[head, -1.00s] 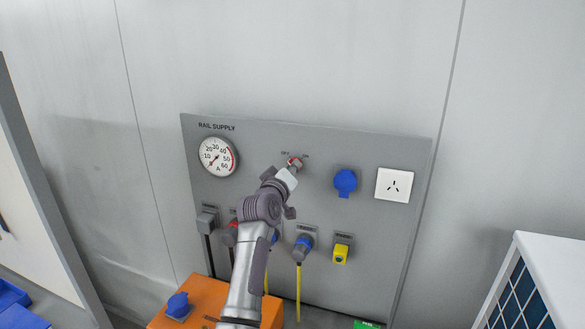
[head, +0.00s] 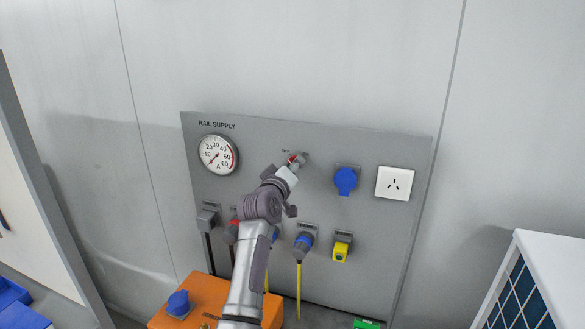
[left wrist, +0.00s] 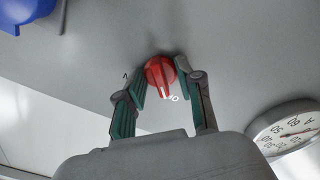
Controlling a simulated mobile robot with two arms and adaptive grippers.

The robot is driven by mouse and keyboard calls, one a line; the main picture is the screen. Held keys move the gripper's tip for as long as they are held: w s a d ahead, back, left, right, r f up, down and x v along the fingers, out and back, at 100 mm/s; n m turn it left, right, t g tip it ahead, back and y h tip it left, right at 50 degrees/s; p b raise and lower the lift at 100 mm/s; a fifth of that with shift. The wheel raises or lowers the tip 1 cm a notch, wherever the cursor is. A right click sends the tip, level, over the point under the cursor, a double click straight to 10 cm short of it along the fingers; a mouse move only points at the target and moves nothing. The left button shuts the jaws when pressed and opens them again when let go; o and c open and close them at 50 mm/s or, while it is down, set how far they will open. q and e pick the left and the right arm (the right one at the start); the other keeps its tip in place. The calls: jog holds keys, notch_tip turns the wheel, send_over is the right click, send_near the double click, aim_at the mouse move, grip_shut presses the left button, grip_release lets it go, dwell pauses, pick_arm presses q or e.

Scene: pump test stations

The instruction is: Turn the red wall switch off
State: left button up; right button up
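The red switch (head: 292,158) is a round knob on the upper middle of the grey RAIL SUPPLY panel (head: 270,140). My left gripper (head: 299,163) is at the knob, one finger showing at its right side and covering the ON label. In the left wrist view the red knob (left wrist: 160,76) sits between the two fingertips (left wrist: 161,70), which close in on both sides. My right gripper is not in view.
A dial gauge (head: 217,155) is left of the switch. A blue socket (head: 345,181) and a white outlet (head: 394,184) are to the right. Plugs with cables hang below. An orange box (head: 205,290) stands under the panel. The wall above is clear.

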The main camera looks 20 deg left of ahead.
pick_arm(q)
jog(key=shift+s, duration=0.1)
jog(key=s, duration=1.2)
jog(key=shift+a, duration=0.2)
jog(key=shift+w, duration=0.1)
